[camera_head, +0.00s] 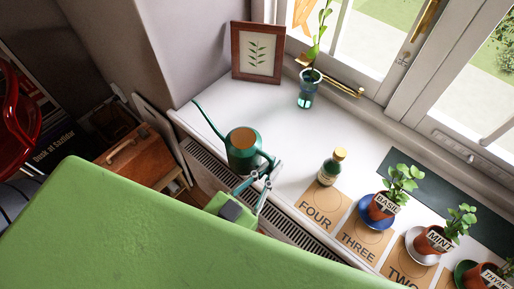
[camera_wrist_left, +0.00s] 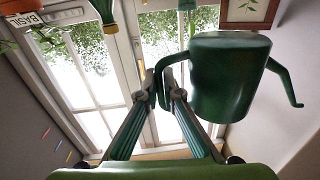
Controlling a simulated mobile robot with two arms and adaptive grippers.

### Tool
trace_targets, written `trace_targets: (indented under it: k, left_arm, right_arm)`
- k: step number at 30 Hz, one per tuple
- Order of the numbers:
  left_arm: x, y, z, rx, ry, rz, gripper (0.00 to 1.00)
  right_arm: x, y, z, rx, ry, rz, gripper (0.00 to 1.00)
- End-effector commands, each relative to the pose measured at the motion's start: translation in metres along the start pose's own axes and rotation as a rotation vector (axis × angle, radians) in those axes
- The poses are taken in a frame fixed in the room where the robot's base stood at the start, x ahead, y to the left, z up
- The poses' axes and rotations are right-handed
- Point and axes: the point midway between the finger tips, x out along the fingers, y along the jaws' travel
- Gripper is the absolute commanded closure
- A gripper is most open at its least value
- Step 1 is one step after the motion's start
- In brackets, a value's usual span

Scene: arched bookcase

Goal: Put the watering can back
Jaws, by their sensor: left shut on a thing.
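The dark green watering can (camera_head: 241,158), with a copper-coloured top and a long thin spout, is at the front-left edge of the white windowsill (camera_head: 270,120). Its spout points up and left. I cannot tell whether its base touches the sill. My left gripper (camera_head: 266,172) is at the can's handle, on its right side. In the left wrist view the can (camera_wrist_left: 228,85) fills the upper right, and my left gripper (camera_wrist_left: 160,88) is shut on its handle. My right gripper is not in view.
A framed leaf picture (camera_head: 257,52) and a glass vase with a sprig (camera_head: 308,90) stand at the back of the sill. A bottle (camera_head: 331,167) stands right of the can. Potted herbs, including basil (camera_head: 381,205) and mint (camera_head: 431,239), line the right, near numbered cards (camera_head: 323,204).

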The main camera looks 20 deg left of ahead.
Motion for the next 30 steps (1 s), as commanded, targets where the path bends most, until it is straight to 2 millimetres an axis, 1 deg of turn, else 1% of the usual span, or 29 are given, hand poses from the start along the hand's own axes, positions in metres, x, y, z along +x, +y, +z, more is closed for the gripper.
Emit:
trace_targets:
  k: [1,3,5,8,10,13,17,18,21,24,26,30]
  left_arm:
    - [-0.001,0.01,0.011,0.002,0.004,0.028,1.0]
    - [-0.001,0.018,0.017,0.002,0.007,0.049,1.0]
    - [0.002,0.019,0.02,0.002,0.008,0.06,1.0]
    - [0.015,0.012,0.025,0.006,0.01,0.063,1.0]
    - [0.027,0.004,0.032,0.006,0.01,0.062,1.0]
    - [0.046,-0.009,0.042,0.006,0.011,0.062,1.0]
    - [0.07,-0.025,0.055,0.006,0.01,0.061,1.0]
    - [0.077,-0.03,0.061,0.006,0.008,0.06,1.0]
    - [0.088,-0.037,0.083,0.004,0.006,0.06,1.0]
    - [0.098,-0.043,0.098,0.003,0.007,0.06,1.0]
    - [0.102,-0.046,0.104,0.002,0.006,0.06,1.0]
    - [0.107,-0.049,0.112,0.002,0.007,0.061,1.0]
  right_arm:
    - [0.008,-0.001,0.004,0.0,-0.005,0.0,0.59]
    - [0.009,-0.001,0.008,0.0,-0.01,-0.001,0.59]
    - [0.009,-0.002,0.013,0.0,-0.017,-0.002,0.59]
    - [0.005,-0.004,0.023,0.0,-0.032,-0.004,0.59]
    - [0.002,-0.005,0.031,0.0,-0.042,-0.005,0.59]
    - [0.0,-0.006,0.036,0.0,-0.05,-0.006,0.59]
    - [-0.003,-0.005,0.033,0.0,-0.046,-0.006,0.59]
    - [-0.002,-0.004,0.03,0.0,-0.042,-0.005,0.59]
    - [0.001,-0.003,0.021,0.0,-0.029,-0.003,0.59]
    - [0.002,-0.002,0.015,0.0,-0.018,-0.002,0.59]
    - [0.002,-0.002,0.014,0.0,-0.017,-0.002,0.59]
    - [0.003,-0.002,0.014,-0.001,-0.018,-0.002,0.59]
